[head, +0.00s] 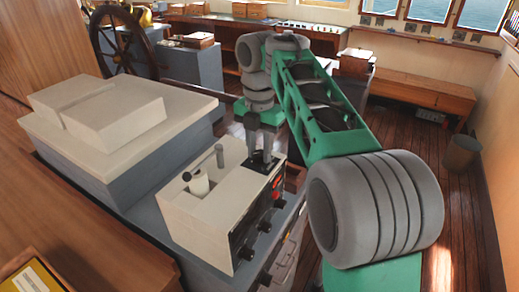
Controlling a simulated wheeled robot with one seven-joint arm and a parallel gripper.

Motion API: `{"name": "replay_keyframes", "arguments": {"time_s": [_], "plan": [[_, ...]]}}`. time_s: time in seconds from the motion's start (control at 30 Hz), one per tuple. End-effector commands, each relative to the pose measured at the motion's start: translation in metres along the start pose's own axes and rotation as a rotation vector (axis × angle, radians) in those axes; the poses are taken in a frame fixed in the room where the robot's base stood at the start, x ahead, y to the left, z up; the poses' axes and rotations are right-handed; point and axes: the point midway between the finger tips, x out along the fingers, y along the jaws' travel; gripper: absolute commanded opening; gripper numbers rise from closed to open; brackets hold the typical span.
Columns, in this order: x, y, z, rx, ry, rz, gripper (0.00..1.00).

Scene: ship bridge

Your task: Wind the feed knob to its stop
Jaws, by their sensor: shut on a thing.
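A cream control box (205,215) stands on a grey cabinet in the middle of the head view. My gripper (262,158) points straight down at the far right corner of the box top. Its fingers are shut on a small dark part there, which looks like the feed knob (258,166). The fingers hide most of it, so its turned position and any stop mark cannot be made out. Several black knobs (265,226) sit on the dark front panel of the box, apart from my gripper.
A larger cream-topped grey cabinet (130,150) is to the left. A ship's wheel (122,42) stands behind. The wooden floor is open at right, near a bin (461,152).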

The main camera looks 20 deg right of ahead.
Motion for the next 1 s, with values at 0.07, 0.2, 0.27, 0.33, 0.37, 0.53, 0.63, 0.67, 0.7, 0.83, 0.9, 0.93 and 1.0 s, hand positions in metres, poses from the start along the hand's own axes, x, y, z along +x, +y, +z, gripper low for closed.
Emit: {"name": "replay_keyframes", "arguments": {"time_s": [0.07,0.2,0.27,0.33,0.37,0.53,0.63,0.67,0.7,0.83,0.9,0.93,1.0], "plan": [[0.0002,0.0000,0.0000,0.000,0.000,0.000,0.01],[0.0003,0.0000,0.0000,0.000,0.000,0.000,0.00],[0.0003,0.0000,0.0000,0.000,0.000,0.000,0.00],[0.0003,0.0000,0.0000,0.003,0.000,0.000,0.00],[0.0004,0.0000,0.0000,0.005,0.000,0.000,0.00],[0.0004,0.0000,0.0000,0.039,0.001,0.000,0.00],[0.0005,0.0000,0.0000,0.080,0.001,-0.001,0.00],[0.0006,0.0000,0.0000,0.097,0.001,-0.001,0.00],[0.0006,0.0000,0.0000,0.120,0.001,-0.001,0.00],[0.0007,-0.0001,-0.0001,0.215,0.001,-0.001,0.00],[0.0008,-0.0001,-0.0001,0.276,0.001,-0.001,0.00],[0.0009,-0.0001,-0.0001,0.304,0.001,-0.001,0.00],[0.0009,-0.0001,-0.0001,0.369,0.001,-0.001,0.00]]}}
